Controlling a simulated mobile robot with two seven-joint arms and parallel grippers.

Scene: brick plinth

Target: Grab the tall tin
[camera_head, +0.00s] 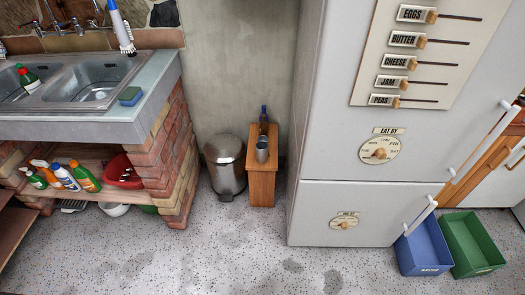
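A grey metal tin (262,152), taller than it is wide, stands upright near the front of the top of a narrow wooden stand (262,187). A dark bottle (264,117) with a blue part stands behind it on the same stand. Neither of my grippers is in view, and nothing touches the tin.
A metal pedal bin (226,168) stands close left of the stand. A large white fridge (365,215) rises close on its right. A sink (85,80) on brick supports is at left. Blue (423,250) and green (472,243) crates sit at right. The speckled floor in front is clear.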

